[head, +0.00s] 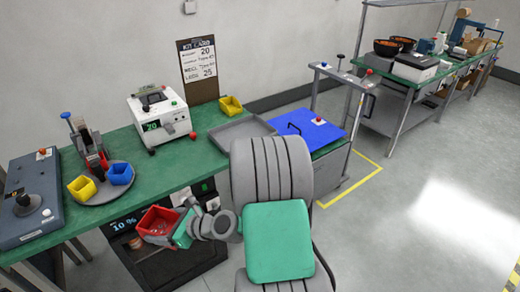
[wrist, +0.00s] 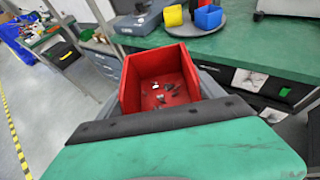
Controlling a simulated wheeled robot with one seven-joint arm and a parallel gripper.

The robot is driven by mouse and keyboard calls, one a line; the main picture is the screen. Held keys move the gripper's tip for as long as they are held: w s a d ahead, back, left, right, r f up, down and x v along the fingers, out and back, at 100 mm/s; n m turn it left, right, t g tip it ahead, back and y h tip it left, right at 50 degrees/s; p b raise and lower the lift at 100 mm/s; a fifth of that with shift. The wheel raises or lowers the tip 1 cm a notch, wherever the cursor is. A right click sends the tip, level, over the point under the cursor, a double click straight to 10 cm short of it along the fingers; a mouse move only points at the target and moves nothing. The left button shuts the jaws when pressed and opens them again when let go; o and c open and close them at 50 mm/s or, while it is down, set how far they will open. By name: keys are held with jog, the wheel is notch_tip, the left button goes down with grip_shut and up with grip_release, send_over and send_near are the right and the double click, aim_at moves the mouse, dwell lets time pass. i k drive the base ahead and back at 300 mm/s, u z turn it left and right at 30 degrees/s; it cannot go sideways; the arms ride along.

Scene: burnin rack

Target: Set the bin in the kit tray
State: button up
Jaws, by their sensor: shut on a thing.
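My gripper (head: 160,228) is shut on a red open-topped bin (head: 155,217), in front of the green bench's near edge, left of centre in the head view. In the wrist view the red bin (wrist: 158,62) sits between the grey fingers, roughly upright, with several small dark and light parts on its floor. The kit tray appears to be the shallow grey tray (head: 242,132) on the bench, to the right of the bin and further back. Its visible floor looks empty. The tray does not show in the wrist view.
A white tester (head: 160,118) and a yellow bin (head: 231,106) stand near the tray. A blue mat (head: 306,128) lies right of it. A round stand (head: 100,185) holds a yellow bin (head: 82,188) and a blue bin (head: 120,173). Bench surface (head: 190,173) before the tester is clear.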

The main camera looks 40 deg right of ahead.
aim_at(239, 133)
jog(key=u, duration=0.15)
jog(key=k, duration=0.35)
jog(key=z, duration=1.1)
jog(key=i, duration=1.3)
jog(key=u, duration=0.95)
jog(key=i, duration=0.5)
jog(key=z, duration=0.1)
